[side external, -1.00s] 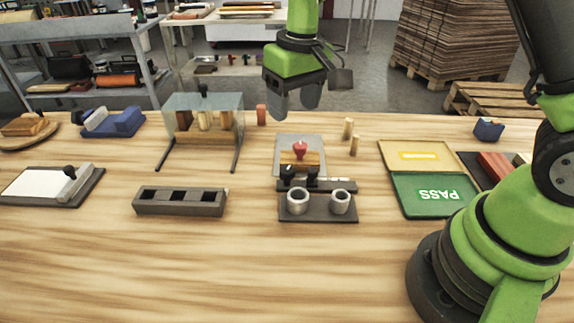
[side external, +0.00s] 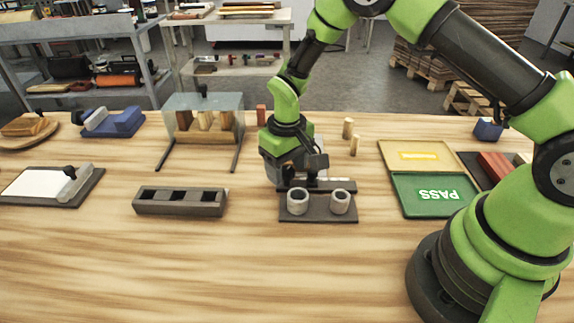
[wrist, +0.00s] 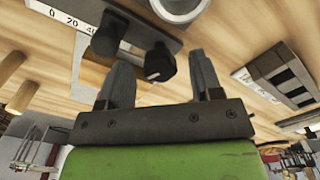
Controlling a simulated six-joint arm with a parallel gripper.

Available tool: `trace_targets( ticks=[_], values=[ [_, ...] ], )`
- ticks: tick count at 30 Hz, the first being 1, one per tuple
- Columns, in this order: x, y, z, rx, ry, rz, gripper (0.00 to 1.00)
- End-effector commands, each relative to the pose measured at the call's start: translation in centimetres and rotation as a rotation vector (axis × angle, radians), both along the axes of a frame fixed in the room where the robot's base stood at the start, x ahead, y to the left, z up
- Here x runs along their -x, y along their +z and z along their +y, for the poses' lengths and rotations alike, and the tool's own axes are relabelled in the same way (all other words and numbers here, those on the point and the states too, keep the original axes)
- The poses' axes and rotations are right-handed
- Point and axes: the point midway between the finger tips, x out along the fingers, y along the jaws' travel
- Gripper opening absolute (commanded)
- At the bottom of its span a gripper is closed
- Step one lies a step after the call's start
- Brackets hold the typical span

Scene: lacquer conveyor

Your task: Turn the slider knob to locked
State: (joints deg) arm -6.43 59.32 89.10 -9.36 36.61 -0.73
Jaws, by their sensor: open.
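The grey fixture (side external: 318,212) with two metal rings stands on the table in the side view. My gripper (side external: 292,178) is low over its back left part and hides its knobs there. In the wrist view my gripper (wrist: 158,60) is open, with a black knob (wrist: 160,62) between its two fingers. This knob bears a small white mark; contact with the fingers cannot be told. A second, rounder black knob (wrist: 107,40) is just left of the left finger, near a white scale (wrist: 72,20) with numbers. No locked label is readable.
A dark three-slot block (side external: 180,202) is left of the fixture. A clear-covered rack (side external: 204,118) stands behind it. Small wooden pegs (side external: 350,135) stand behind right. Yellow and green trays (side external: 430,205) lie to the right. The front table is clear.

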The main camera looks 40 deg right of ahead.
Motion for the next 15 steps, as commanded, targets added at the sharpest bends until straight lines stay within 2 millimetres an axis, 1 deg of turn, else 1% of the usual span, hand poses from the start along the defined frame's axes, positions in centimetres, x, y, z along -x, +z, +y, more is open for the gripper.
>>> trace_targets(
  ticks=[8,9,11,12,14,15],
  values=[
    [-0.02,-0.15,0.00,0.000,0.000,-0.001,0.59],
    [-0.02,-0.14,0.00,0.000,0.000,-0.001,0.50],
    [-0.02,-0.13,0.00,0.000,0.000,-0.001,0.36],
    [-0.02,-0.13,0.00,0.000,0.000,-0.001,0.27],
    [-0.02,-0.13,0.01,0.000,0.000,-0.001,0.13],
    [-0.02,-0.12,0.01,0.000,-0.001,-0.001,0.10]
  ],
)
